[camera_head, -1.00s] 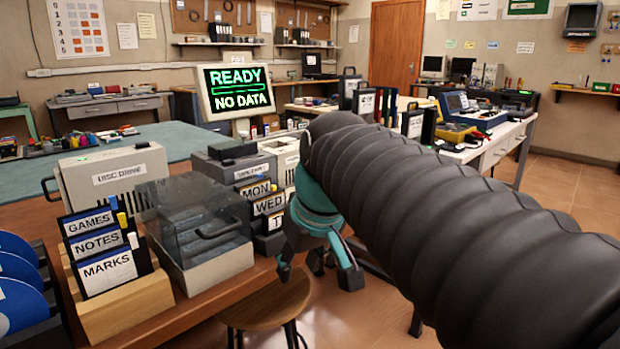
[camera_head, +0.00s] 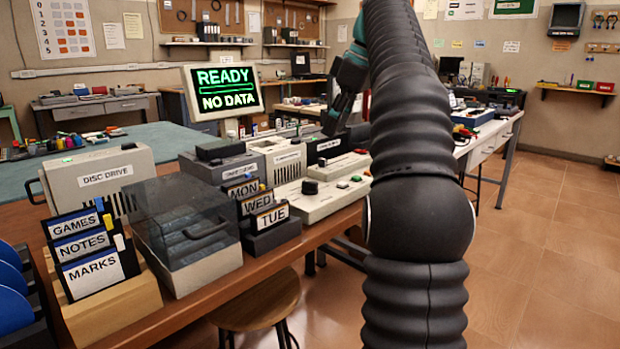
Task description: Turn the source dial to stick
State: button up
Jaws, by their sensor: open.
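A small black knob (camera_head: 310,186) stands on a long cream console (camera_head: 325,199) on the wooden desk; it may be the source dial, but no label for it is readable. The console also has a green and a red button near its right end. My gripper (camera_head: 338,122) is teal and black, open and empty. It points down above the equipment behind the console, up and to the right of the knob and apart from it. My arm hides the right part of this area.
A monitor (camera_head: 222,91) reads "READY NO DATA". The disc drive (camera_head: 98,180), a smoky-lidded box (camera_head: 185,222) and a wooden rack (camera_head: 108,310) with labelled cards fill the desk's left side. A round stool (camera_head: 258,303) stands in front.

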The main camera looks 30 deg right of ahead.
aim_at(313, 182)
jog(key=b+x, duration=0.6)
jog(key=x, duration=0.7)
jog(key=shift+w+f, duration=0.15)
jog(key=shift+f, duration=0.15)
grip_shut()
